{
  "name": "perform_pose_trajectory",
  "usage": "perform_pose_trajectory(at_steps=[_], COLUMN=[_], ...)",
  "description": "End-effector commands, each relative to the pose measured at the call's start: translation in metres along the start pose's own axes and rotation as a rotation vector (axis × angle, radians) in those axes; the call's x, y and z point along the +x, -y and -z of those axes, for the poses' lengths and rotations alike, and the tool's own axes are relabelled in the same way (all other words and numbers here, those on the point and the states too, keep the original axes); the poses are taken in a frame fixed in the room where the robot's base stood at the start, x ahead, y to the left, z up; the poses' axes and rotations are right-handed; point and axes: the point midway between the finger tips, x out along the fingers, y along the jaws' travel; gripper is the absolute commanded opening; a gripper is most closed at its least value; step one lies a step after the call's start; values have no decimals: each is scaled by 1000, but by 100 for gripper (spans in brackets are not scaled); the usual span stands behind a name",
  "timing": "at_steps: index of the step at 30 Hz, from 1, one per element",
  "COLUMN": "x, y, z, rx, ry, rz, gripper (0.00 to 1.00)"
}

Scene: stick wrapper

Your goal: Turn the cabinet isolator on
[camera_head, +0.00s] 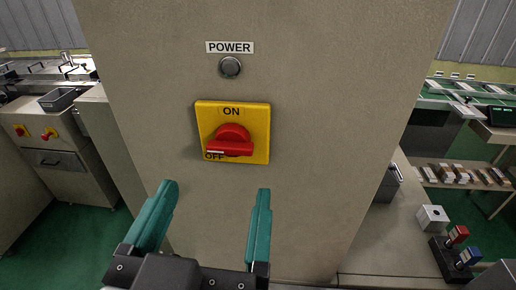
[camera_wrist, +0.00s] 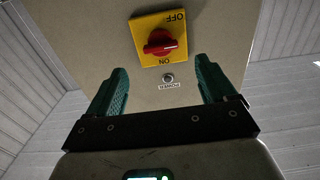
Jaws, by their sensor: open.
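The isolator is a yellow plate (camera_head: 262,120) with a red rotary handle (camera_head: 231,141) on the front of a grey cabinet (camera_head: 310,60). "ON" is printed at the plate's top and "OFF" at its lower left. The handle lies about level, its white-marked end at the left by "OFF". In the wrist view the yellow plate (camera_wrist: 145,30) and red handle (camera_wrist: 160,43) appear upside down. My gripper (camera_head: 217,188) is open and empty, its teal fingers below the plate in the head view and apart from the handle. The fingers also show in the wrist view (camera_wrist: 160,80).
A round dark lamp (camera_head: 230,67) under a "POWER" label (camera_head: 229,47) sits above the plate; it looks unlit. A worktop with a grey box (camera_head: 432,218) and a red and blue switch block (camera_head: 456,250) lies right. A machine (camera_head: 55,150) stands left.

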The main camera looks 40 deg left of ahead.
Motion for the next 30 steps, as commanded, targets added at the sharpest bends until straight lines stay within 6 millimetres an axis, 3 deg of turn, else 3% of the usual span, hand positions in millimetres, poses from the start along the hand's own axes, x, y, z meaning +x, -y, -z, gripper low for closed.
perform_pose_trajectory(at_steps=[6, 12, 25, 30], x=[42, 68, 78, 78], y=[0, 0, 0, 0], z=[-1, -1, -1, -1], rx=[-1, -2, -1, -1], ry=[1, 1, 1, 2], rz=[-3, -2, 0, 0], gripper=[84, 84, 84, 70])
